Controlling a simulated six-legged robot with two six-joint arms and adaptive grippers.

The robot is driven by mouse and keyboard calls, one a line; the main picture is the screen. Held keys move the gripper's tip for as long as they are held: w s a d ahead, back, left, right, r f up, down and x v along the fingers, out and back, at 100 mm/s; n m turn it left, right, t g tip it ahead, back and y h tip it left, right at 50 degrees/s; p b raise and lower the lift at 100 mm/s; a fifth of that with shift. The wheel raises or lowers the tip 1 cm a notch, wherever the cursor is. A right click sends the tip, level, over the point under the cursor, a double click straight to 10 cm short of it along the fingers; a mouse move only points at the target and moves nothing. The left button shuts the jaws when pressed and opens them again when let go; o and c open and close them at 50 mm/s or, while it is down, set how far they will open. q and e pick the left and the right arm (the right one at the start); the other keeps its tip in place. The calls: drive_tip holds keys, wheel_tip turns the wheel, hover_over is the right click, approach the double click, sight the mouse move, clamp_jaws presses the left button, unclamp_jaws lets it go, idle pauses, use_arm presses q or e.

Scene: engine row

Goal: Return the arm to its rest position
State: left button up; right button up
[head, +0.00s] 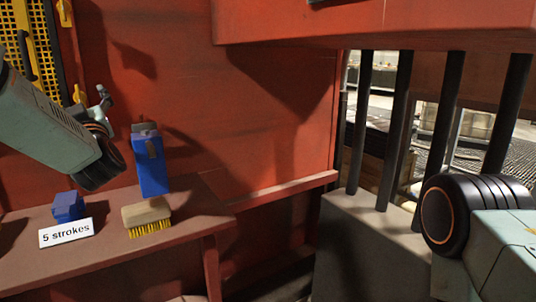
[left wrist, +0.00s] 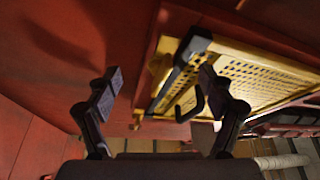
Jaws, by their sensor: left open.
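My left arm (head: 50,120) comes in from the left in the head view, above the red bench. My left gripper (head: 104,97) is raised beside the red wall and partly hidden behind its own arm. In the left wrist view my left gripper (left wrist: 160,82) has its two fingers wide apart with nothing between them. They point toward the red wall and a yellow perforated panel (left wrist: 255,75) with a black handle. My right gripper is out of view; part of my right arm (head: 495,250) shows at the lower right.
The bench (head: 110,255) bears a tall blue container (head: 151,170), a brush (head: 147,217) with yellow bristles, a blue block (head: 68,206) and a "5 strokes" sign (head: 66,232). The yellow panel (head: 22,40) is at upper left. Dark vertical bars (head: 398,125) stand at right.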

use_arm(q)
drive_tip(key=m+t+h, duration=0.1)
drive_tip(key=m, duration=0.1)
drive_tip(key=m+t+h, duration=0.1)
drive_tip(key=m, duration=0.2)
drive_tip(key=shift+s+a, duration=0.1)
drive_tip(key=v, duration=0.2)
drive_tip(key=shift+s+d+f, duration=0.15)
drive_tip(key=shift+s+d, duration=0.1)
drive_tip(key=shift+s, duration=0.05)
